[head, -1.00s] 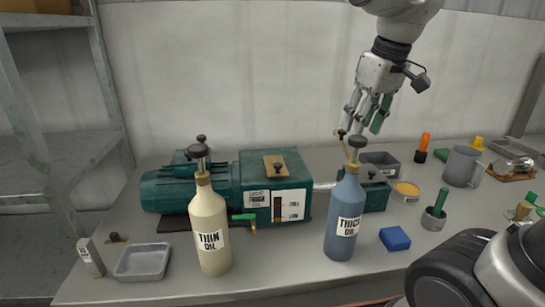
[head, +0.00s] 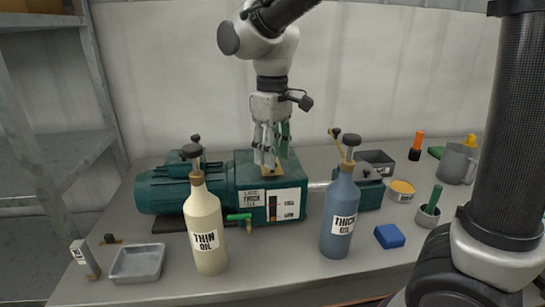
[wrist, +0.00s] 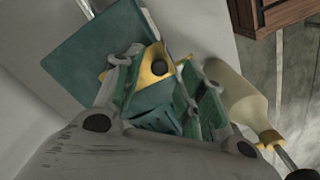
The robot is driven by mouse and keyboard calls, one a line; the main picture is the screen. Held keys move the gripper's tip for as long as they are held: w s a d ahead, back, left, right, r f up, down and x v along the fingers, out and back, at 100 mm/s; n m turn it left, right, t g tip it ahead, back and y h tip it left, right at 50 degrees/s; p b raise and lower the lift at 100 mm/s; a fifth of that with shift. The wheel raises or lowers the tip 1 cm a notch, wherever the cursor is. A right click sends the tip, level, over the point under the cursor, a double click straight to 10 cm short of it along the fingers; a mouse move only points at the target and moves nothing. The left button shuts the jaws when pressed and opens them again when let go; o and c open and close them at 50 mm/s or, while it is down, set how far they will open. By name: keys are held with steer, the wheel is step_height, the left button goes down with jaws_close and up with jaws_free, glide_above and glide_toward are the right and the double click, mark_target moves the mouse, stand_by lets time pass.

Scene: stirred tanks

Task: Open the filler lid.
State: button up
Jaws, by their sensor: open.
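The filler lid (wrist: 146,72) is a yellow-brass plate with a dark round knob. It lies on top of the green gearbox housing (head: 245,172) in the middle of the bench. In the head view my gripper (head: 268,160) points down over the lid and hides most of it. In the wrist view my gripper (wrist: 165,85) is open, its green-padded fingers spread on either side of the lid and its knob. Nothing is held. I cannot tell whether the fingertips touch the lid. The housing's front bears a "use thick oil" label and a full/low level gauge (head: 272,207).
A cream "thin oil" bottle (head: 206,232) and a blue "thick oil" bottle (head: 341,218) stand in front of the machine. A grey tray (head: 137,263) lies at front left. A blue block (head: 389,236), a grey jug (head: 455,163) and an orange-topped tin (head: 401,190) are to the right.

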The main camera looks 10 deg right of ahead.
steer(key=shift+f, duration=0.8)
jaws_close()
steer(key=shift+w+r, duration=0.1)
